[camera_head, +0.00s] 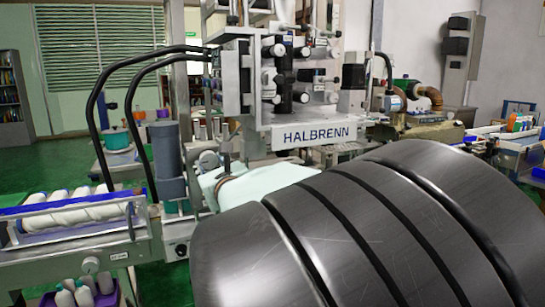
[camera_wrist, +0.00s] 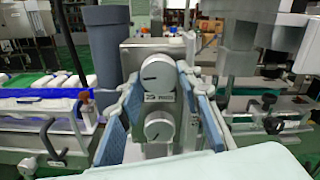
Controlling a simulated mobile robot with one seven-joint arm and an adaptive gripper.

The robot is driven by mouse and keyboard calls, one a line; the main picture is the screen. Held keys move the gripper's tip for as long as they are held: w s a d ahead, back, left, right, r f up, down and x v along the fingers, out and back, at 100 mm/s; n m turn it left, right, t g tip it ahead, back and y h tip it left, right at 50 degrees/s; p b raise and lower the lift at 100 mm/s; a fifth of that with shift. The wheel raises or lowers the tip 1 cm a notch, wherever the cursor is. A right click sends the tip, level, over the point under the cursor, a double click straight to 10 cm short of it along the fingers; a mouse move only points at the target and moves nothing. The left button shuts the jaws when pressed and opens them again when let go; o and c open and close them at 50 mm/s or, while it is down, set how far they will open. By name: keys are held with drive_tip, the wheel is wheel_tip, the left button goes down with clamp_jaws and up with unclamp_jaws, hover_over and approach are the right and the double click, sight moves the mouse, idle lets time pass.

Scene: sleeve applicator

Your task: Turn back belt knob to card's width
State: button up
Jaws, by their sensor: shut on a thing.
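Two grey round knobs sit one above the other on a pale panel in the wrist view: an upper knob (camera_wrist: 158,72) and a lower knob (camera_wrist: 160,127). A small label (camera_wrist: 159,97) lies between them, too small to read. The upper knob's dark mark points left; the lower one's points down-left. My gripper (camera_wrist: 158,82) has its blue-padded fingers on both sides of the upper knob and is shut on it. In the head view, a knob (camera_head: 208,159) shows just beyond my pale gripper body; the fingers are mostly hidden there. I cannot make out the card.
The HALBRENN machine head (camera_head: 318,134) stands above and behind my gripper. A dark cylinder (camera_head: 167,160) with black hoses stands to its left. A blue-railed conveyor with white bottles (camera_head: 82,210) is at the left. My arm hides much of the front right.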

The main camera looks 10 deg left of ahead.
drive_tip(key=n, duration=0.5)
drive_tip(key=n+b, duration=0.1)
drive_tip(key=n, duration=0.1)
drive_tip(key=shift+f+n, duration=0.1)
drive_tip(key=shift+n, duration=0.2)
drive_tip(key=shift+d+n+b, duration=0.1)
drive_tip(key=shift+n+b, duration=1.25)
drive_tip(key=shift+n, duration=0.45)
drive_tip(key=shift+r, duration=0.25)
drive_tip(key=o, duration=1.2)
drive_tip(key=shift+w, duration=0.1)
drive_tip(key=shift+c, duration=0.2)
